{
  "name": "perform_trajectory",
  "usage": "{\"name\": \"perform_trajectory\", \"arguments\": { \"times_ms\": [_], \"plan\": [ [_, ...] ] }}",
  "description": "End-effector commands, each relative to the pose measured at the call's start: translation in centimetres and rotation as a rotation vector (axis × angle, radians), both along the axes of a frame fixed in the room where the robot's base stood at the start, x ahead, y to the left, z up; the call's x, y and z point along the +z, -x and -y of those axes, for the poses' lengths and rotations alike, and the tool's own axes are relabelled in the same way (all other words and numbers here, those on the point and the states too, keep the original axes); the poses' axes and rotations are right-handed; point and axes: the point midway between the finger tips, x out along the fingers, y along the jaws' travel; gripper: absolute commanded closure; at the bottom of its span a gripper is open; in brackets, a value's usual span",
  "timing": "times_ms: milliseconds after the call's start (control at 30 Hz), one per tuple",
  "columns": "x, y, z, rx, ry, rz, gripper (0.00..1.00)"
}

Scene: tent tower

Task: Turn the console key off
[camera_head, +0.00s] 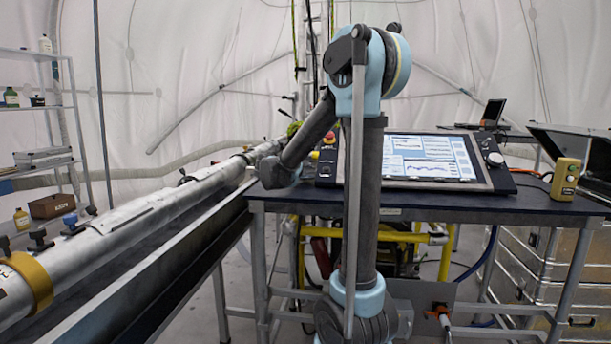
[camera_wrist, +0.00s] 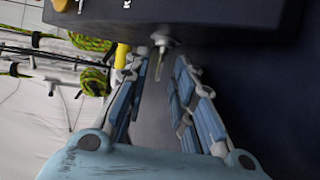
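The console (camera_head: 485,178) is a dark slanted panel with a lit screen on the table. In the wrist view, its dark face (camera_wrist: 225,22) fills the top. A small pale metal key (camera_wrist: 161,45) sticks out of its edge. My gripper (camera_wrist: 163,70) is open, with its two blue-padded fingers on either side of the key's line. The key is at or just beyond the fingertips, and I cannot tell whether either finger touches it. In the head view, my arm reaches to the console's left side, and the key and fingertips cannot be made out.
The dark table (camera_head: 520,205) carries a yellow handheld box (camera_head: 565,179) at right. A red stop button (camera_head: 329,138) is at the console's upper left. A long metal tube (camera_head: 150,212) runs along the left. Metal cases (camera_head: 540,265) stand at right.

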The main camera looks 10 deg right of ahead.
Motion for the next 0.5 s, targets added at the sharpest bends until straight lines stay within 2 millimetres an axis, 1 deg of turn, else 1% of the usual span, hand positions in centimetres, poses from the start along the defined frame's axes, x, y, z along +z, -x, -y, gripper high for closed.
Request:
{"name": "perform_trajectory", "arguments": {
  "times_ms": [267, 367, 400, 500],
  "plan": [
    [-0.04, -0.08, 0.07, 0.000, 0.000, 0.000, 0.76],
    [-0.03, -0.07, 0.06, 0.000, 0.000, 0.000, 0.97],
    [-0.03, -0.07, 0.06, 0.000, 0.000, 0.000, 1.00],
    [-0.04, -0.06, 0.06, 0.000, -0.001, -0.001, 1.00]
  ]
}}
